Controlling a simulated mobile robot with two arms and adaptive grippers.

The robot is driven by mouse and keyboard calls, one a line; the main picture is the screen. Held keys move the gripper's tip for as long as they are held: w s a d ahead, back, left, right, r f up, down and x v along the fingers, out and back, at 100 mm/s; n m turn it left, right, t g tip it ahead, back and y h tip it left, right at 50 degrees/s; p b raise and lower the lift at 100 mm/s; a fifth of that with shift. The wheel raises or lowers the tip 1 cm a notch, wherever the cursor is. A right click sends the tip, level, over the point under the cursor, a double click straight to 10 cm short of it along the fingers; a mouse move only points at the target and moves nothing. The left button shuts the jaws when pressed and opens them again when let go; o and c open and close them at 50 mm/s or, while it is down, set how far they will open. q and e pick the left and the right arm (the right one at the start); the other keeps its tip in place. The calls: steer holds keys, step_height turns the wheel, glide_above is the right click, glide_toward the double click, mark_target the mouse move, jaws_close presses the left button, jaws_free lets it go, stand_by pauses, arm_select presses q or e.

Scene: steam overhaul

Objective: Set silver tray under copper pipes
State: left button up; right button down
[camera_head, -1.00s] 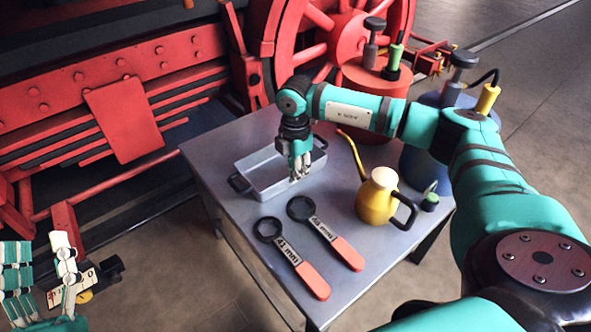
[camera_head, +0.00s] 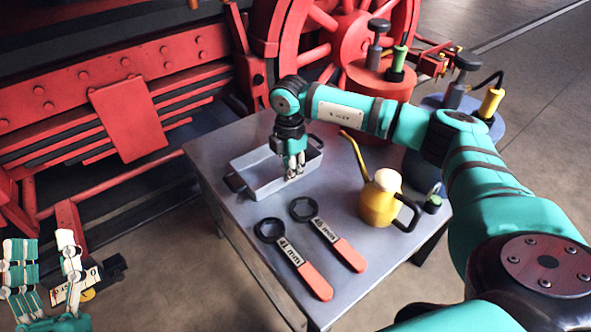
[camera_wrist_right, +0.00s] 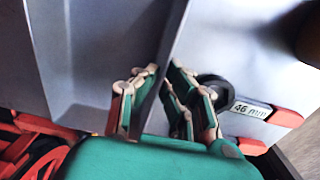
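The silver tray (camera_head: 262,190), a shallow rectangular pan with dark end handles, is at the table's left back part. I cannot tell whether it rests on the table or is just above it. My right gripper (camera_head: 293,172) points down at its near right wall. In the right wrist view, the fingers (camera_wrist_right: 165,80) stand on both sides of the tray's wall (camera_wrist_right: 150,100) and seem closed on it. My left gripper (camera_head: 45,268) is open and empty at the lower left, away from the table. I cannot make out the copper pipes clearly.
The grey metal table (camera_head: 225,225) also holds a 41 mm wrench (camera_head: 295,260), a 46 mm wrench (camera_head: 330,235) and a yellow oil can (camera_head: 378,205). Red and blue drums with pump cans stand behind right. The red locomotive (camera_head: 130,115) and its wheel stand behind the table.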

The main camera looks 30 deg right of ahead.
mark_target(261, 178)
steer(key=shift+w+a, duration=1.15)
steer(key=shift+w, duration=0.05)
steer(key=shift+w+a, duration=0.85)
steer(key=shift+w, duration=0.05)
arm_select(q)
steer(key=shift+s+r+t, duration=0.6)
steer(key=shift+r+t, duration=0.1)
steer(key=shift+r, duration=0.2)
arm_select(e)
steer(key=shift+w+a, duration=0.85)
steer(key=shift+w, duration=0.05)
arm_select(q)
steer(key=shift+w+f+g, duration=0.45)
steer(key=shift+f+g, duration=0.1)
steer(key=shift+f, duration=0.2)
steer(key=shift+w+f+g, duration=0.45)
steer(key=shift+f+g, duration=0.1)
steer(key=shift+f, duration=0.15)
arm_select(e)
steer(key=shift+p, duration=0.3)
arm_select(q)
steer(key=shift+w+a+f+g+y, duration=0.1)
steer(key=shift+w+f+g+y, duration=0.15)
steer(key=shift+f+g, duration=0.35)
steer(key=shift+w+a+f+g+y, duration=0.1)
steer(key=shift+w+f+g+y, duration=0.2)
steer(key=shift+f, duration=0.55)
